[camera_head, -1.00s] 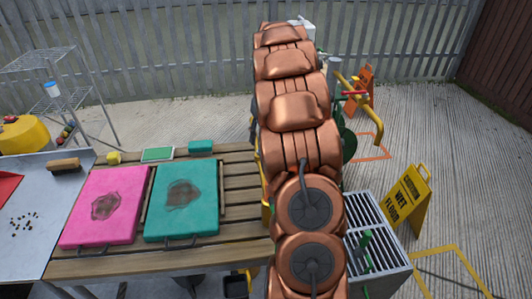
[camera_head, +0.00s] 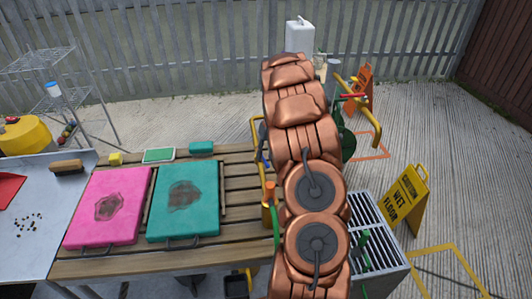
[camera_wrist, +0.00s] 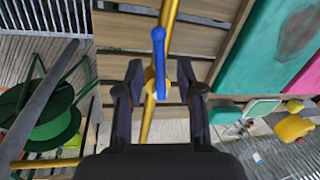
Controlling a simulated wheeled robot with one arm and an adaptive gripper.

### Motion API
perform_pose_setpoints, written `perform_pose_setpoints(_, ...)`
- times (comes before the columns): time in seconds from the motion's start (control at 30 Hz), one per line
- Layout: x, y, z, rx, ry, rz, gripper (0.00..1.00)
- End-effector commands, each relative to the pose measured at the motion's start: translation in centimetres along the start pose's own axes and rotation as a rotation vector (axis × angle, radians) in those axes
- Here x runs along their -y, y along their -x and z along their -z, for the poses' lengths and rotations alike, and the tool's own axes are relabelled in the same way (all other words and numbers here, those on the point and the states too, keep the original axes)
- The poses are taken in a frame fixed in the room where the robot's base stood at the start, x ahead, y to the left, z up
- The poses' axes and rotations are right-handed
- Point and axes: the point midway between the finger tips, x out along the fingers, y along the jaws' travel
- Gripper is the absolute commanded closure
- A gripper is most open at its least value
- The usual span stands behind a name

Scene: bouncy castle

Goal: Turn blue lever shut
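The blue lever (camera_wrist: 158,58) stands out in the wrist view, mounted on a yellow pipe (camera_wrist: 168,18) by a yellow fitting. Its handle runs roughly in line with the pipe in this view. My gripper (camera_wrist: 160,72) is open, with one dark finger on each side of the lever and gaps between the fingers and the handle. I cannot tell how deep the fingertips are relative to the lever. In the head view my copper arm hides my gripper and most of the lever area; a small blue bit (camera_head: 263,160) shows at the arm's left edge.
A wooden slatted table (camera_head: 240,170) with pink (camera_head: 125,190) and teal (camera_head: 205,225) boards lies left of my arm. A green hose reel (camera_wrist: 50,125) is left in the wrist view. A red-handled yellow pipe (camera_head: 375,125), grey grated box (camera_head: 375,245) and wet-floor sign (camera_head: 408,198) stand right.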

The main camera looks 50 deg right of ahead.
Motion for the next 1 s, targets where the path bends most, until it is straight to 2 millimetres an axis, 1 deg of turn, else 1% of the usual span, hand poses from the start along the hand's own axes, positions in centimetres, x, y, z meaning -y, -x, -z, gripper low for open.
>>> perform_pose_setpoints(0.1, -0.02, -0.42, -0.02, 0.0, -0.001, 0.0, 0.63)
perform_pose_setpoints(0.33, -0.04, -0.51, -0.01, -0.001, -0.001, 0.0, 0.63)
perform_pose_setpoints(0.37, -0.04, -0.51, -0.01, -0.001, -0.001, 0.0, 0.65)
perform_pose_setpoints(0.7, -0.04, -0.5, -0.02, 0.0, -0.001, 0.0, 1.0)
perform_pose_setpoints(1.0, -0.06, -0.49, -0.03, 0.0, -0.001, 0.0, 1.0)
